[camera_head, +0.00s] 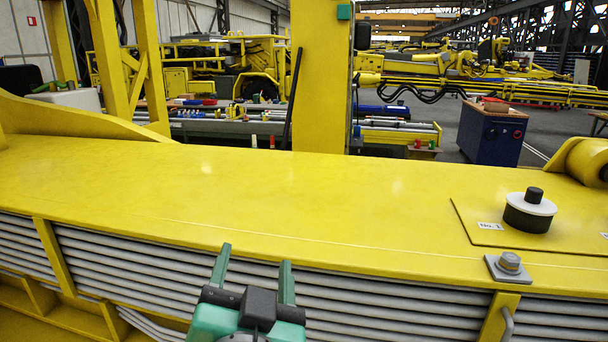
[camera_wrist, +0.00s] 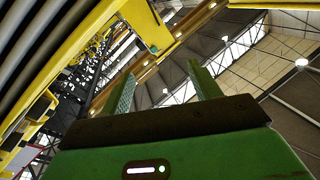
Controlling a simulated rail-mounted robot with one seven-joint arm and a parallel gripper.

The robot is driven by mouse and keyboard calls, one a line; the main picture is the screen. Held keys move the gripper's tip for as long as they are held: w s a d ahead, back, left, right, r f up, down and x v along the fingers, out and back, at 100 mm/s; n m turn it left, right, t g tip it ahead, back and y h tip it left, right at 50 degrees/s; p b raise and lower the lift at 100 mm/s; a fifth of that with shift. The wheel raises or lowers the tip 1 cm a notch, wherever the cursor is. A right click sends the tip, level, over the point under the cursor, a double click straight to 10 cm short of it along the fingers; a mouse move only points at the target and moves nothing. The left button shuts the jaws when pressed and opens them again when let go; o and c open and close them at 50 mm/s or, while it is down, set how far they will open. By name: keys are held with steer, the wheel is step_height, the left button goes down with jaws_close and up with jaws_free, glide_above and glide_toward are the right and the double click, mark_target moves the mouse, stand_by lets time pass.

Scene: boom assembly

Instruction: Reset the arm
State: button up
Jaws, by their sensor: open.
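My gripper (camera_head: 254,262) shows at the bottom of the head view, with two green fingers spread apart and nothing between them. It is in front of the near side of the yellow boom (camera_head: 250,190), over the grey pipes in the picture. In the wrist view my gripper (camera_wrist: 160,85) is also open and empty, and the camera looks up at the hall roof. The boom's flat top runs across the whole head view. Whether the gripper touches the boom cannot be told.
A black cylinder with a white collar (camera_head: 529,210) stands on a yellow plate at the boom's right. A grey bolted block (camera_head: 508,267) sits at its front edge. Grey pipes (camera_head: 400,306) line the near side. A yellow post (camera_head: 320,80) rises behind. The boom's middle top is clear.

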steer(key=s+d+r+n+t+h+p, duration=0.2)
steer(key=s+d+r+n+t, duration=0.35)
steer(key=s+r, duration=0.9)
step_height(320, 180, up, 10)
steer(key=d+m+p, duration=0.2)
steer(key=p, duration=0.9)
steer(key=shift+w+y, duration=0.25)
steer(key=shift+y, duration=0.15)
